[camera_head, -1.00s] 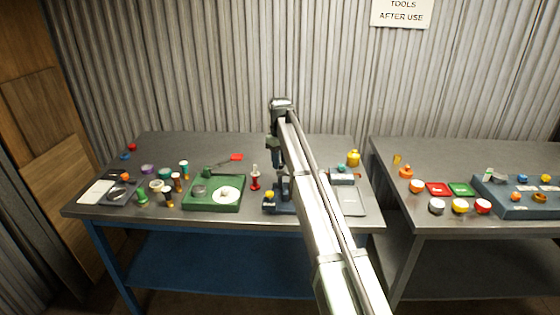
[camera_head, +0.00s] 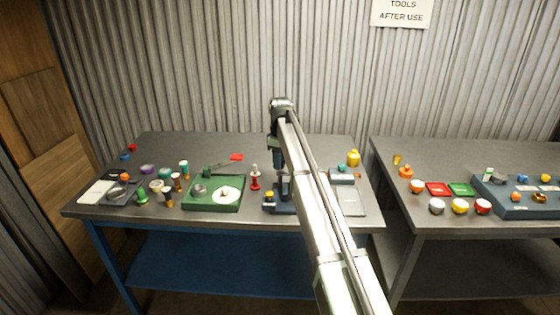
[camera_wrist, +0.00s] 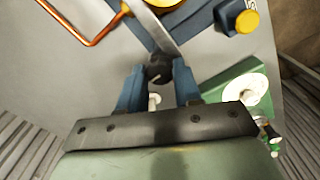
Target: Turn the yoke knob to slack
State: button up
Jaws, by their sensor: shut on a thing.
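A dark round knob (camera_wrist: 158,67) with a pale mark on its face sits between the blue fingers of my gripper (camera_wrist: 158,76) in the wrist view. I take it to be the yoke knob. The fingers are shut on it, one on each side. It is above a blue fixture (camera_wrist: 222,12) with a grey metal strip. In the head view my gripper (camera_head: 283,180) is low over the blue fixture (camera_head: 282,209) at the bench's front. My arm hides part of the fixture there, and the knob cannot be made out.
A yellow knob (camera_wrist: 247,21) stands on the fixture. An orange bent rod (camera_wrist: 95,40) lies at the upper left of the wrist view. A green tray (camera_head: 213,207) with a white disc is left of the fixture. A grey plate (camera_head: 351,203) lies to the right.

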jog(key=o, duration=1)
jog(key=shift+o, duration=0.2)
jog(key=shift+r, duration=0.1)
notch_tip(320, 180, up, 14)
